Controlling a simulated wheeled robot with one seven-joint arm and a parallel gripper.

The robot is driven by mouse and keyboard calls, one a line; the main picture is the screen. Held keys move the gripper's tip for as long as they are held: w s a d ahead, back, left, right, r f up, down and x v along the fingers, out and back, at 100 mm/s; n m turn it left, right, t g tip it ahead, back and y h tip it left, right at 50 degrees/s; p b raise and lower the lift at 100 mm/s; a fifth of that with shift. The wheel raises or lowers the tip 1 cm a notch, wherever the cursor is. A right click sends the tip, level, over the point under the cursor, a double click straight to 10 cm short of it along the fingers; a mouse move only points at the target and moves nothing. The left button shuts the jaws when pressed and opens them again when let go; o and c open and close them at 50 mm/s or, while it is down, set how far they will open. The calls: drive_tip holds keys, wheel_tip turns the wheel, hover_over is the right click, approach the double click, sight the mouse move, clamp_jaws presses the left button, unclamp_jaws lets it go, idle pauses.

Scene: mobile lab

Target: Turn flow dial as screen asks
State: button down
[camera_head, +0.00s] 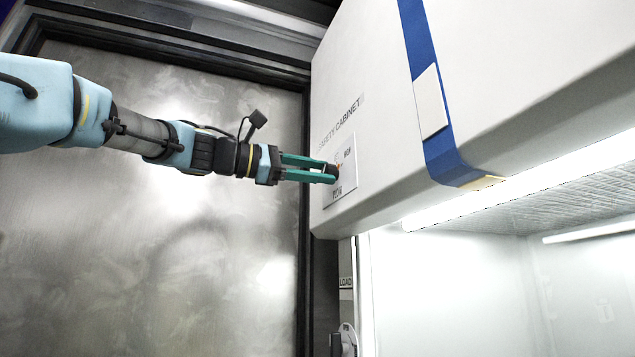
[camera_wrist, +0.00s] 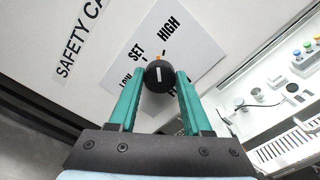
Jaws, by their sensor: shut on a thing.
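The flow dial (camera_wrist: 159,77) is a round black knob with a white line on a white label plate (camera_wrist: 193,47) marked LOW, SET and HIGH. An orange mark shows at its upper rim. The lettering below the dial is partly hidden by a finger. My gripper (camera_wrist: 157,83) has its two green fingers on either side of the dial, shut on it. In the head view my gripper (camera_head: 334,173) reaches from the left to the plate on the cabinet front. I cannot make out a screen with a request in either view.
The white safety cabinet (camera_head: 375,60) fills the right, with a blue strap (camera_head: 432,120) down its front and a lit, open bay below. A metal door (camera_head: 150,260) stands behind my arm. The wrist view shows a panel with coloured buttons (camera_wrist: 308,55) at right.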

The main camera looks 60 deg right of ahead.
drive_tip(key=shift+f+m+b, duration=0.1)
drive_tip(key=shift+m+b, duration=0.75)
drive_tip(key=shift+m, duration=0.75)
drive_tip(key=shift+c, duration=1.7)
unclamp_jaws()
drive_tip(key=b+v, duration=0.3)
drive_tip(key=v, duration=0.7)
drive_tip(key=shift+w+a, duration=0.15)
drive_tip(key=shift+a, duration=0.2)
